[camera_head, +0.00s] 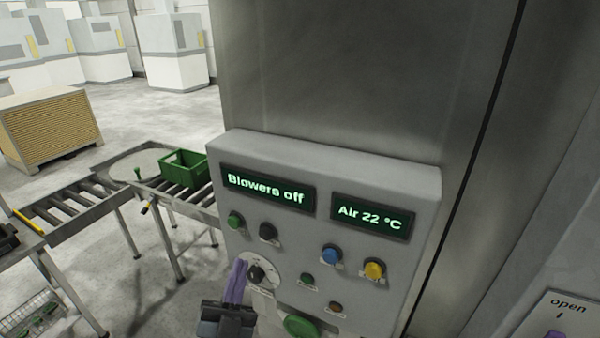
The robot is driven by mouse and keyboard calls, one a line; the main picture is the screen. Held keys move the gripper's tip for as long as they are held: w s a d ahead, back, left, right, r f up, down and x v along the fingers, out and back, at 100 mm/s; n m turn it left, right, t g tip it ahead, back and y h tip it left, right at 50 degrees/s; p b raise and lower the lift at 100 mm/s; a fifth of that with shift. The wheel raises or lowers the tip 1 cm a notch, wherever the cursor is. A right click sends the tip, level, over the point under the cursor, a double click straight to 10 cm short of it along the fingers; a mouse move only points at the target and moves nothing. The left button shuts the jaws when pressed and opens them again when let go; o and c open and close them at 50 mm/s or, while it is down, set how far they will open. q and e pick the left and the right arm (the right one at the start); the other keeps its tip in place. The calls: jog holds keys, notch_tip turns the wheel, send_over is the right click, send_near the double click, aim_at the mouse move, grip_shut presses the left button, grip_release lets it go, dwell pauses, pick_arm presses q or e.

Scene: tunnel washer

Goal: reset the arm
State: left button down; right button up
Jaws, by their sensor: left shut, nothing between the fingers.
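My left gripper (237,283) is in front of the lower left of the grey control panel (320,243). Its purple fingers are shut with nothing between them, and their tips are close to the black rotary knob (257,273) on its pale dial. I cannot tell whether they touch it. The panel displays read "Blowers off" (266,189) and "Air 22 °C" (370,217). My right gripper is not clearly in view; a small purple piece shows at the bottom right edge.
Green (235,220), black (268,231), blue (331,254) and yellow (374,269) buttons stick out from the panel. A large green button (300,326) is below. A roller conveyor (80,202) with a green crate (184,168) stands left. An "open" label (568,306) is at right.

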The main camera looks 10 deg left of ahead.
pick_arm(q)
jog(key=s+a+f+n+g+y+p, duration=0.2)
jog(key=s+f+g, duration=0.35)
jog(key=f, duration=0.45)
jog(key=s+a+f+n+g+y+p, duration=0.1)
jog(key=s+f+n+g+y, duration=0.15)
jog(key=s+f+g, duration=0.6)
jog(key=s+a+f+n+g, duration=0.2)
jog(key=s+f+n+g, duration=0.1)
jog(key=s+f+g, duration=0.5)
jog(key=s+f+y, duration=0.1)
jog(key=s, duration=0.2)
jog(key=shift+a+f+g, duration=0.2)
jog(key=shift+f+g, duration=0.05)
jog(key=shift+g, duration=0.15)
